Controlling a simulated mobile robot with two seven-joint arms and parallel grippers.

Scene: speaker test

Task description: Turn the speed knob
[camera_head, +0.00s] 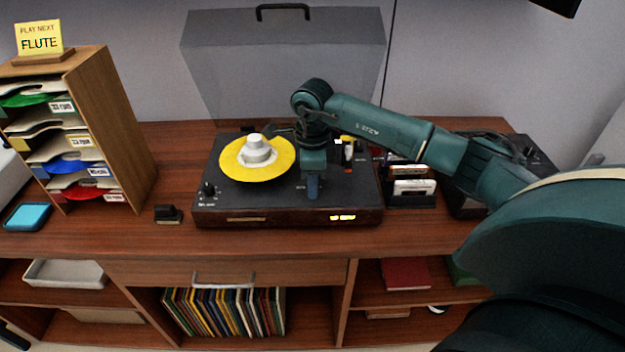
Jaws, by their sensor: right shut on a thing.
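The record player (270,212) stands on the wooden cabinet, with a yellow record (234,171) on its platter and a pale round piece on the record's middle. My right gripper (312,190) points down at the front right of the player's top. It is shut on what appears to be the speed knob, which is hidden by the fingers. Small pale labels show beside the fingers. Another small dark knob (208,189) stands at the player's front left corner. My left gripper is not in view.
The clear lid (284,60) stands raised behind the player. A wooden sorter (115,120) stands at the left, with a blue-screened device (28,217) in front of it. A small black block (168,214) and a cassette holder (412,200) flank the player.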

